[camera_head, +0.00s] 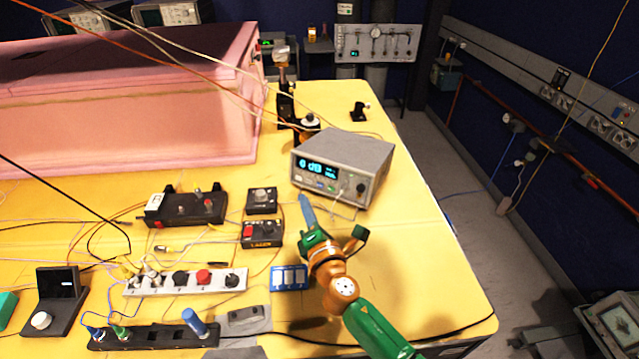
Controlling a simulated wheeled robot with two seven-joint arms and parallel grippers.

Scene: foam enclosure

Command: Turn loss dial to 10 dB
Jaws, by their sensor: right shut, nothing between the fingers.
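A grey box instrument (343,165) stands on the yellow table, right of centre. Its lit display (318,168) shows cyan characters that look like "0 dB". A round dial (361,188) sits at the right end of its front panel, with small buttons below the display. My right gripper (304,202), on a green and orange arm, is shut and empty. Its blue tip is just in front of the lower left of the instrument's front, left of the dial. I cannot tell if the tip touches the panel. My left gripper is out of view.
Two small black boxes (262,201) stand left of the gripper. A white strip with knobs (186,281) and a black strip (150,337) lie at front left. A pink foam enclosure (130,130) fills the back left. The table right of the instrument is clear.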

